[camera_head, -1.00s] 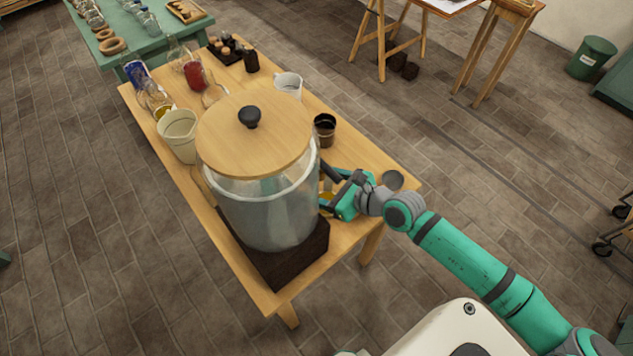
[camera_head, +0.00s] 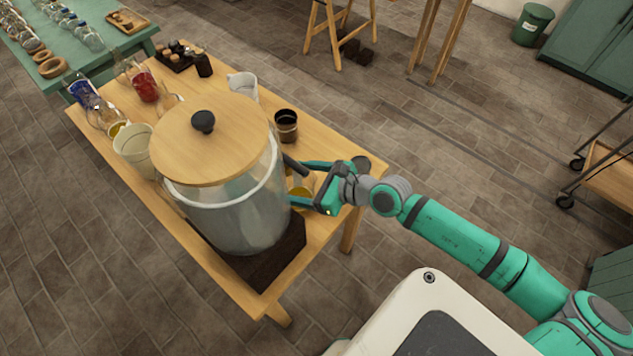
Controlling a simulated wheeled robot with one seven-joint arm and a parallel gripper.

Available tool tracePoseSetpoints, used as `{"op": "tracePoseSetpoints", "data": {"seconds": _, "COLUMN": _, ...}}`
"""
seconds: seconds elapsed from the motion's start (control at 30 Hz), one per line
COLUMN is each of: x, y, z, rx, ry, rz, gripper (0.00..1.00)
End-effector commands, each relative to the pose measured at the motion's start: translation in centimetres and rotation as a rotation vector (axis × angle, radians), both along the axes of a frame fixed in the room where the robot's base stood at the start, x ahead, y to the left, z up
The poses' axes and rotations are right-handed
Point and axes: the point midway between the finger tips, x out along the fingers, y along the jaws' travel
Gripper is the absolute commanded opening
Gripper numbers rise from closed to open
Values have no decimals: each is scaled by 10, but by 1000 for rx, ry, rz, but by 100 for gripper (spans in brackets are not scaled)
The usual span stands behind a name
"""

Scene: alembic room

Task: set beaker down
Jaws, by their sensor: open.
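My gripper (camera_head: 302,184) is open at the right side of the large glass vessel (camera_head: 240,215), low over the wooden table.
The large vessel has a wooden lid (camera_head: 210,140) with a black knob and stands on a dark block (camera_head: 270,262). A dark cup (camera_head: 286,126), a cream pot (camera_head: 133,150) and several bottles crowd the wooden table (camera_head: 335,125). Some bare tabletop lies right of the dark cup.

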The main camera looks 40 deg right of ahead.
Motion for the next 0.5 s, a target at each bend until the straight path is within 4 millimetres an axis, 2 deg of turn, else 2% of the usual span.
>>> {"op": "tracePoseSetpoints", "data": {"seconds": 0.2, "x": -39, "y": -14, "z": 20, "rx": 0, "ry": 1, "rz": -4, "gripper": 75}}
{"op": "tracePoseSetpoints", "data": {"seconds": 0.5, "x": -67, "y": -22, "z": 34, "rx": 0, "ry": 0, "rz": -1, "gripper": 75}}
